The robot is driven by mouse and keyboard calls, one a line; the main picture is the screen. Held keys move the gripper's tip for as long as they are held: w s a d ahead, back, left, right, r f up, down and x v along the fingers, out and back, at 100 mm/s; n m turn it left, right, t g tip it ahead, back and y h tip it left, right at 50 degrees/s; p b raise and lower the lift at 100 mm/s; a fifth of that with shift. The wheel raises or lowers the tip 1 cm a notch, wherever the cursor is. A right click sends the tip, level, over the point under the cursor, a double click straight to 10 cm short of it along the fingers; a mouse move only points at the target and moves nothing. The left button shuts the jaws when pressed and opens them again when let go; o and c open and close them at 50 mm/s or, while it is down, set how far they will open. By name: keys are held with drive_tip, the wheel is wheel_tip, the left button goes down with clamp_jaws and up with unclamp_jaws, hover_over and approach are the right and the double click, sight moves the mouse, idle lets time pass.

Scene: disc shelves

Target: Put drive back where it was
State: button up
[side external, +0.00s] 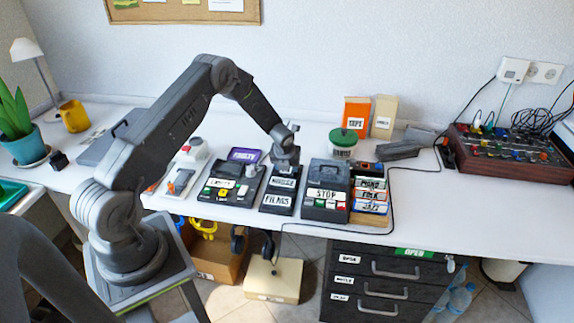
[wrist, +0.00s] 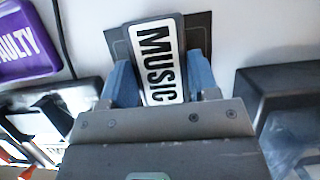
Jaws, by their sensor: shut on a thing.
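The drive (wrist: 161,62) is a dark slab with a white label reading MUSIC, seen between my blue fingers in the wrist view. My gripper (wrist: 160,78) is shut on it, one finger on each side. A dark flat surface (wrist: 200,28) shows behind the drive. In the side view my gripper (side external: 286,163) points down at the back of a black holder (side external: 276,208) with a white FILMS label. A second white label (side external: 284,183) shows just under the gripper. I cannot tell whether the drive touches the holder.
A dark box labelled STOP (side external: 326,204) stands close on the right, and a dark unit with coloured buttons (side external: 226,194) on the left. A purple FAULTY piece (side external: 244,155) lies behind that unit. A black cable (side external: 391,195) runs across the right. The white table (side external: 455,200) is clear farther right.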

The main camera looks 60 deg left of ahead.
drive_tip(key=shift+f, duration=0.2)
drive_tip(key=shift+f, duration=0.45)
drive_tip(key=o, duration=1.1)
drive_tip(key=shift+s, duration=0.2)
drive_tip(key=shift+c, duration=0.2)
drive_tip(key=s+d+r+n, duration=0.4)
drive_tip(key=d+r, duration=0.2)
drive_tip(key=r, duration=0.5)
drive_tip(key=s+d+r+n+t, duration=0.1)
drive_tip(key=s+d+r+n, duration=0.35)
drive_tip(key=r, duration=0.55)
drive_tip(key=s+d+r+n, duration=0.4)
drive_tip(key=d+r+n, duration=0.15)
drive_tip(key=r, duration=0.55)
drive_tip(key=s+d+r+n+h, duration=0.1)
drive_tip(key=s+d+r+n, duration=0.1)
drive_tip(key=s+d+n, duration=0.3)
drive_tip(key=s+d+r+n+t+h, duration=0.1)
drive_tip(key=s+d+n, duration=0.4)
drive_tip(key=s, duration=0.8)
wheel_tip(320, 180, up, 2)
drive_tip(key=n+h, duration=0.1)
drive_tip(key=n, duration=0.2)
drive_tip(key=shift+d, duration=0.4)
